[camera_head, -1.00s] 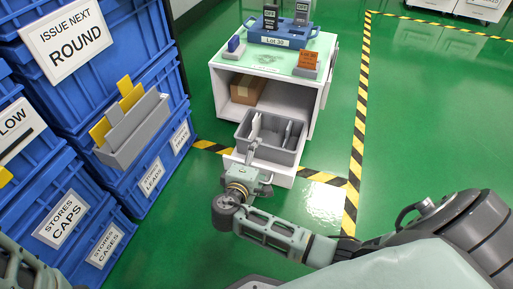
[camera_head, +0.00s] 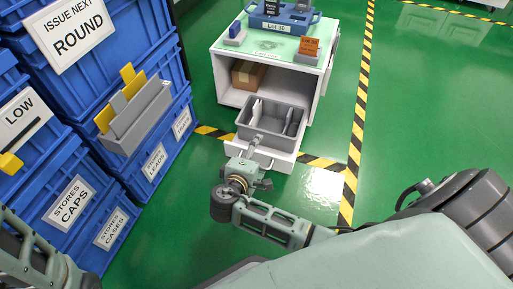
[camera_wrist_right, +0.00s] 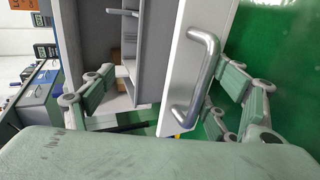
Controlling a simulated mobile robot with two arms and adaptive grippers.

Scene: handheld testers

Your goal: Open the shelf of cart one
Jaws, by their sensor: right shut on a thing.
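Cart one (camera_head: 223,92) is a white cabinet with a pale green top, at the upper middle of the head view. Its white shelf (camera_head: 281,157) stands pulled out at the front with a grey divided bin (camera_head: 241,131) on it. My right gripper (camera_head: 256,157) is at the shelf front, shut on the metal handle (camera_wrist_right: 209,60). In the right wrist view the fingers sit on either side of the white front panel (camera_wrist_right: 180,70) and handle. The exact contact is hard to see. My left arm shows only in part at the lower left; its gripper is out of view.
A cardboard box (camera_head: 248,74) lies inside the cart. A blue tray (camera_head: 284,24) and an orange card (camera_head: 309,48) stand on top. Blue crates (camera_head: 88,120) with a grey file holder (camera_head: 139,117) line the left. Green floor to the right is clear, with striped tape (camera_head: 360,110).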

